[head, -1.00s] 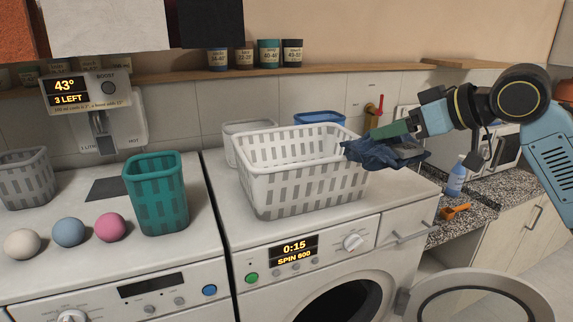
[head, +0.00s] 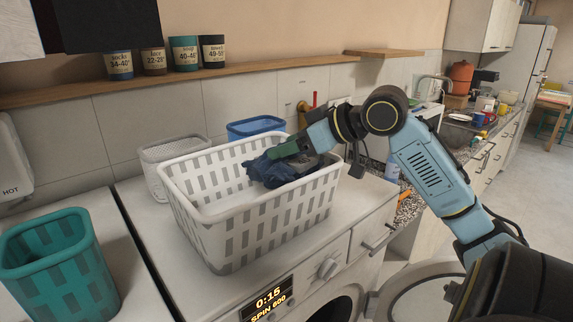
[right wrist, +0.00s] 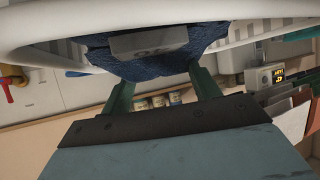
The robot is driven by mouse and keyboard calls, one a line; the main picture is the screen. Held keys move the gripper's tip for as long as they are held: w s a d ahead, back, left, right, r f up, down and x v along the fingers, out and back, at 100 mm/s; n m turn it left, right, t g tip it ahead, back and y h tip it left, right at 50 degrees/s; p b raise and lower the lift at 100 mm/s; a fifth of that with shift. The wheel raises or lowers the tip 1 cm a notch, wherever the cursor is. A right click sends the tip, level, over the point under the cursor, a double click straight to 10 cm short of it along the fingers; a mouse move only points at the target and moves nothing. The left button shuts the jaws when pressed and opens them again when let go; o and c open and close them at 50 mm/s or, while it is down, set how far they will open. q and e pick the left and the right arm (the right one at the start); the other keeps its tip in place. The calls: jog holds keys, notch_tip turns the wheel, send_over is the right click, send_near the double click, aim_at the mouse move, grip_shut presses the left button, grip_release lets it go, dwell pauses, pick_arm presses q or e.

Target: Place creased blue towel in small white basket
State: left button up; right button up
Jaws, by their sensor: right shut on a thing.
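A creased dark blue towel (head: 268,170) hangs bunched from my right gripper (head: 280,152), inside the opening of the large white slotted basket (head: 250,228), toward its right end. It also shows in the right wrist view (right wrist: 125,63), between the green fingers of my right gripper (right wrist: 162,78), with the white basket rim (right wrist: 45,52) around it. The right gripper is shut on the towel. Whether the towel touches the basket's floor is hidden. A smaller white basket (head: 158,177) stands behind the large one, partly hidden by it. My left gripper is not in view.
A blue basket (head: 257,126) stands behind the large basket. A teal basket (head: 60,270) is at the lower left. The machine top is clear in front of the large basket. A wooden shelf (head: 200,83) with several jars runs along the wall.

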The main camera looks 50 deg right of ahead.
aim_at(293, 161)
jog(key=shift+f, duration=1.75)
jog(key=shift+f, duration=0.1)
jog(key=shift+a+f, duration=0.1)
jog(key=shift+f, duration=0.5)
jog(key=o, duration=1.1)
jog(key=shift+s+f, duration=0.1)
jog(key=shift+f, duration=0.1)
jog(key=shift+c, duration=0.2)
jog(key=shift+r, duration=0.75)
jog(key=v, duration=1.1)
jog(key=shift+s+r+b, duration=0.25)
jog(key=shift+r+b, duration=0.1)
jog(key=shift+b, duration=0.05)
